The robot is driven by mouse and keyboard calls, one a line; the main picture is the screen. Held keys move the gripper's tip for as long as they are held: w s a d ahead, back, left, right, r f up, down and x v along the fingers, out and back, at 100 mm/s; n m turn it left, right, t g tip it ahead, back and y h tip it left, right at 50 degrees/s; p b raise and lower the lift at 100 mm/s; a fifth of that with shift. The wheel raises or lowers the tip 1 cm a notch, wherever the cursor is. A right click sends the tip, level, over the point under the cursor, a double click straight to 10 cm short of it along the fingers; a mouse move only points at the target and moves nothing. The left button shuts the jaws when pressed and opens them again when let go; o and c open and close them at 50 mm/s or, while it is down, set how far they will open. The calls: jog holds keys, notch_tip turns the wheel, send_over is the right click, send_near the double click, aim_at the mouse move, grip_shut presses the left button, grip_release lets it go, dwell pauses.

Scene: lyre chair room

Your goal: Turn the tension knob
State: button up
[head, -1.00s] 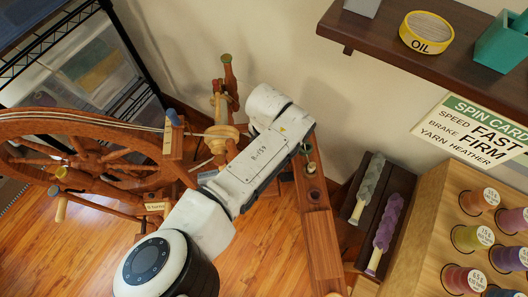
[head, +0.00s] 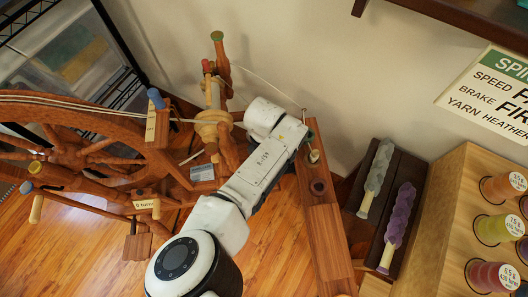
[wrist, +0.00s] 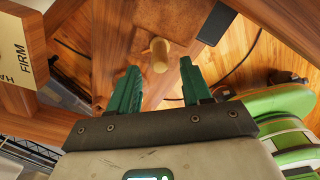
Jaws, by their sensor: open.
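The wooden spinning wheel (head: 113,108) stands at the left in the head view. It has several colour-tipped pegs, including a blue one (head: 155,98), a red one (head: 207,67) and a green one (head: 217,36). I cannot tell from the pictures which one is the tension knob. In the wrist view a pale wooden peg (wrist: 159,56) sticks out toward me, beyond and between the green fingertips. My gripper (wrist: 159,68) is open and empty, apart from that peg. In the head view my arm hides the gripper.
A "FIRM" label (wrist: 22,58) is on wood at the wrist view's left. Green and white rings (wrist: 285,120) lie close at its right. In the head view, a sign (head: 490,90) hangs on the wall, with a spool rack (head: 455,185) and two fibre rolls (head: 376,170) below.

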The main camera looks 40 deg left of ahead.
jog(key=shift+f+b, duration=0.55)
jog(key=shift+f, duration=1.2)
jog(key=shift+c, duration=0.4)
grip_shut()
